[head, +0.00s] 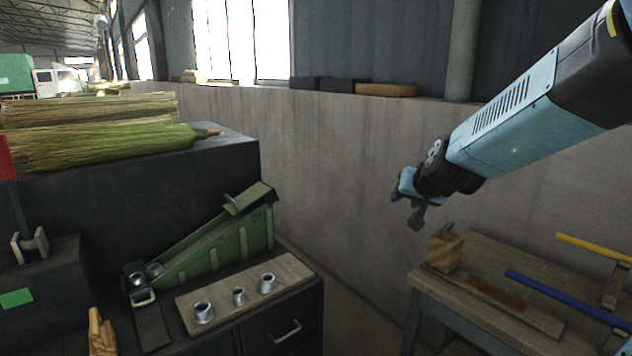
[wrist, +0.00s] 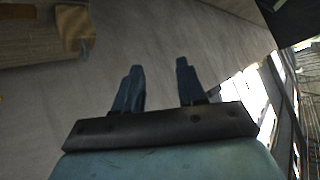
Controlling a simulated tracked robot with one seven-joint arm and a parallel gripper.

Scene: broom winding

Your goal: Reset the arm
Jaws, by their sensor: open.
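My gripper (head: 408,201) hangs at the end of my blue and black arm in the right half of the head view. It is raised in front of the concrete wall, above and left of the wooden bench at the right. In the wrist view my gripper (wrist: 160,85) shows two dark blue fingers standing apart. Nothing is between them, and they touch nothing.
A dark cabinet at the left bears a green metal rig (head: 215,252) and a board (head: 238,298) with metal rings. Broom bundles (head: 110,145) lie behind. The wooden bench (head: 480,322) holds a wooden block (head: 445,250), a blue bar (head: 565,297) and a yellow bar (head: 590,247).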

